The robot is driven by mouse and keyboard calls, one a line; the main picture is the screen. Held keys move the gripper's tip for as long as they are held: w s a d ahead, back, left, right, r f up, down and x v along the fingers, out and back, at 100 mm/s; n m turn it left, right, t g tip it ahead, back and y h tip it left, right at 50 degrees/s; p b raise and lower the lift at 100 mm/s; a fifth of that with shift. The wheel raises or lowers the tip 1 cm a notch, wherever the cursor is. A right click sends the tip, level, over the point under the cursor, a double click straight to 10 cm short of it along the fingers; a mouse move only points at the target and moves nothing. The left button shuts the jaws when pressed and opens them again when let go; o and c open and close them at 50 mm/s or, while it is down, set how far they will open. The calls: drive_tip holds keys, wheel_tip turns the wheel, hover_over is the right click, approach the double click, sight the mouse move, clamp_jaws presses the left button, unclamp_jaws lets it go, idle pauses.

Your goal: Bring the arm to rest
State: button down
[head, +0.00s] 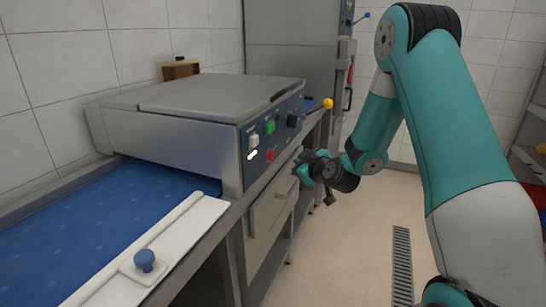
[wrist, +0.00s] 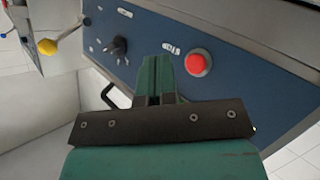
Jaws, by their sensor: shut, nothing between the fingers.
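My teal arm (head: 440,120) reaches in from the right in the head view and bends down at its far end. My gripper (head: 301,168) is beside the front of the steel machine (head: 190,98), near its control panel. In the wrist view my gripper (wrist: 158,62) is shut with nothing between its fingers. The blue control panel (wrist: 235,45) lies beyond it, with a red button (wrist: 198,63) right of the fingertips and a black knob (wrist: 119,48) to the left. I cannot tell how far the fingertips are from the panel.
A yellow ball-ended lever (head: 327,103) sticks out at the machine's far end. A blue belt (head: 110,225) runs out toward me, with a blue knob (head: 144,261) on its white edge plate. A tall steel unit (head: 290,35) stands behind. The floor (head: 360,255) is clear around a drain grate (head: 402,262).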

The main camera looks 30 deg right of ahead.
drive_tip(key=s+a+r+n+g+y+p, duration=0.15)
drive_tip(key=s+a+r+g+y, duration=0.35)
drive_tip(key=a, duration=0.6)
drive_tip(key=s+a+r+n+g+y+p, duration=0.1)
drive_tip(key=s+a+r+g+y+p, duration=0.1)
drive_tip(key=s+a+r, duration=0.65)
drive_tip(key=s+a+r+g+p, duration=0.1)
drive_tip(key=s+a+g, duration=0.2)
drive_tip(key=s, duration=0.7)
drive_tip(key=s+a+r+g+h+p, duration=0.1)
drive_tip(key=s+a+g, duration=0.3)
drive_tip(key=s, duration=0.6)
drive_tip(key=shift+s+a+r+g+h+p, duration=0.3)
drive_tip(key=shift+r+p, duration=0.1)
drive_tip(key=shift+r, duration=0.2)
